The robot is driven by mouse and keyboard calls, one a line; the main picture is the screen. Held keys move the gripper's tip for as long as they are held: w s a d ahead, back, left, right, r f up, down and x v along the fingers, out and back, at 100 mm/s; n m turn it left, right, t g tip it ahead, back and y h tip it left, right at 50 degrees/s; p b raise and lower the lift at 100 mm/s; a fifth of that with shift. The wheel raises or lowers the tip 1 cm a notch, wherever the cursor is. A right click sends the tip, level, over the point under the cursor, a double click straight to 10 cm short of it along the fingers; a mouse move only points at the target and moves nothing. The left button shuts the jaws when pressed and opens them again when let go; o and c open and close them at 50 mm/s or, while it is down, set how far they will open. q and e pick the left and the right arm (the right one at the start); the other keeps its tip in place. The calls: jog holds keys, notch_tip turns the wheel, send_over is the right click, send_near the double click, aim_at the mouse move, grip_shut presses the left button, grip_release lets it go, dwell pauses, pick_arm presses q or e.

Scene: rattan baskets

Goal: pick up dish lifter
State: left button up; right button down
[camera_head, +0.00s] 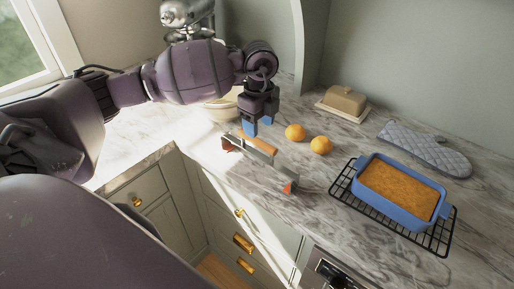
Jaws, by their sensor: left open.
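The dish lifter (262,158) lies on the marble counter near its front edge. It has a long grey bar, a wooden-coloured handle and orange-red ends. My left gripper (258,127) points down just behind and above the handle, with blue fingertips. It is open and holds nothing that I can see. I cannot tell whether the fingertips touch the handle. My right gripper is not in view.
Two oranges (320,145) sit right of my left gripper. A blue baking dish (398,211) with a browned filling stands on a black wire rack (340,187) at the right. An oven mitt (424,149), butter dish (345,101) and pale bowl (221,112) stand farther back.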

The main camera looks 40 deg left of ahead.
aim_at(257, 140)
pick_arm(q)
jog(key=shift+s+f+p, duration=0.2)
jog(key=shift+f+p, duration=0.1)
jog(key=shift+f, duration=2.4)
jog(key=shift+a, duration=0.1)
grip_shut()
